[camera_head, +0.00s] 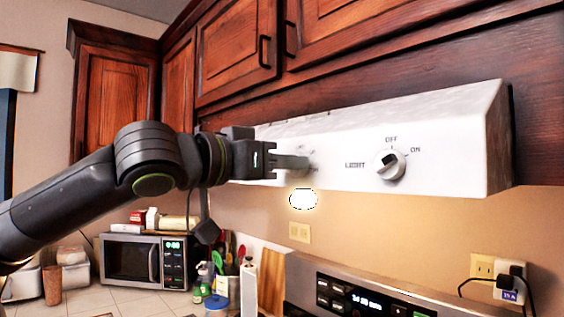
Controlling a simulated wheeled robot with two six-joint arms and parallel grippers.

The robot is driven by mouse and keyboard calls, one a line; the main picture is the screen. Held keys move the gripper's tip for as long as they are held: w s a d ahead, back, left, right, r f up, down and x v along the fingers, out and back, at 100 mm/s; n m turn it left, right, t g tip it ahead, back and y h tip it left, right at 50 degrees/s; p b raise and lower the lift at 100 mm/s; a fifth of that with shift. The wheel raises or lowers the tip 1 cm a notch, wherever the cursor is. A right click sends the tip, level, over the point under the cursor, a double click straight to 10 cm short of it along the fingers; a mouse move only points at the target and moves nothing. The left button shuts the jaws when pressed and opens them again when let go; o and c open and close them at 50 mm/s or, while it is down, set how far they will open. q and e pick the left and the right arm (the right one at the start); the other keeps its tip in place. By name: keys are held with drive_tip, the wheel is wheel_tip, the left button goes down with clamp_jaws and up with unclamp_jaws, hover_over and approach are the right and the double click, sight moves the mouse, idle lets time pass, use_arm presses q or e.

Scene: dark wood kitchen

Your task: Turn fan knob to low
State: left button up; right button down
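The white range hood (440,125) hangs under the dark wood cabinets. On its front, at the right, is a knob (390,164) labelled LIGHT, with OFF and ON marks. My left gripper (304,163) reaches in from the left, with its fingertips against or very close to the hood front, left of the LIGHT label. The fan knob is hidden behind these fingers; only faint marks show around their tips. The fingers are seen side-on, so I cannot tell whether they are open, shut or holding the knob. My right gripper is not in view.
A microwave (145,260) stands on the counter at the lower left. Utensils, bottles and a blue-lidded jar (216,305) stand beside it. The stove's control panel (370,298) is below the hood. Cabinet handles (264,51) stick out above.

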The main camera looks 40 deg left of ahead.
use_arm(q)
drive_tip(key=c, duration=0.3)
drive_tip(key=shift+c, duration=0.2)
drive_tip(key=shift+d+f+m, duration=0.1)
drive_tip(key=shift+m, duration=2.35)
drive_tip(key=shift+d+m, duration=0.1)
drive_tip(key=shift+m, duration=2.35)
drive_tip(key=o, duration=1)
drive_tip(key=shift+c, duration=0.2)
